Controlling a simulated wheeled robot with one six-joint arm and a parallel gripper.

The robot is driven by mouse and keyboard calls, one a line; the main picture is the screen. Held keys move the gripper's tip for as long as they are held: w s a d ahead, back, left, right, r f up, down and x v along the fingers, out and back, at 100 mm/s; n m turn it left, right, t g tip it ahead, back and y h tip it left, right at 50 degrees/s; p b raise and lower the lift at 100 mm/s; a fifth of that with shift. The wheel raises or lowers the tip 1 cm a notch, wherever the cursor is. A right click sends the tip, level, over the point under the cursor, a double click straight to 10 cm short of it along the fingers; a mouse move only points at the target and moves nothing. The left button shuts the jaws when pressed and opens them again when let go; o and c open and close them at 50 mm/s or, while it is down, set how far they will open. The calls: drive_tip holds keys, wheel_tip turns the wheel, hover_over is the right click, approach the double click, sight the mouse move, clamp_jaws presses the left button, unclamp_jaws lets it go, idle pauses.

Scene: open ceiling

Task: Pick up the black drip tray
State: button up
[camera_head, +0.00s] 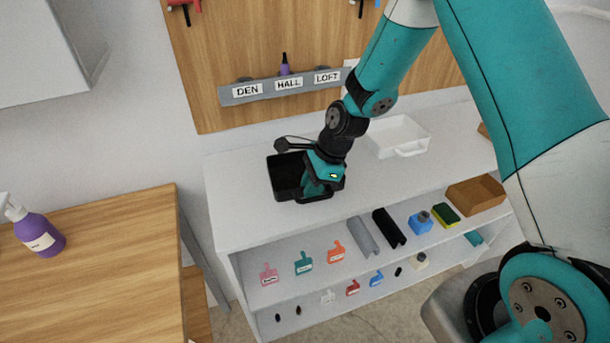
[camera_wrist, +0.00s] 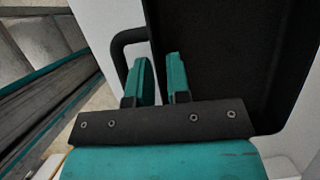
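The black drip tray (camera_head: 275,180) sits on the white counter top, with its dark hollow interior facing up. My gripper (camera_head: 318,190) is down at the tray's front right part and hides some of it. In the wrist view the tray (camera_wrist: 225,55) fills the upper right, and its black loop handle (camera_wrist: 118,50) sticks out to the left. My gripper's two teal fingers (camera_wrist: 161,78) are apart, with a gap between them. They are close to the tray's handle-side edge, the left finger overlapping the handle opening in the picture. Contact with the tray cannot be made out.
A white tray (camera_head: 400,137) stands on the counter to the right. Below, a shelf (camera_head: 255,295) holds several small tools, a sponge (camera_head: 446,215) and a brown box (camera_head: 476,195). A wall rack (camera_head: 265,90) is behind. A wooden table (camera_head: 110,270) with a purple bottle (camera_head: 40,237) is at left.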

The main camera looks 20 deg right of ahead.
clamp_jaws()
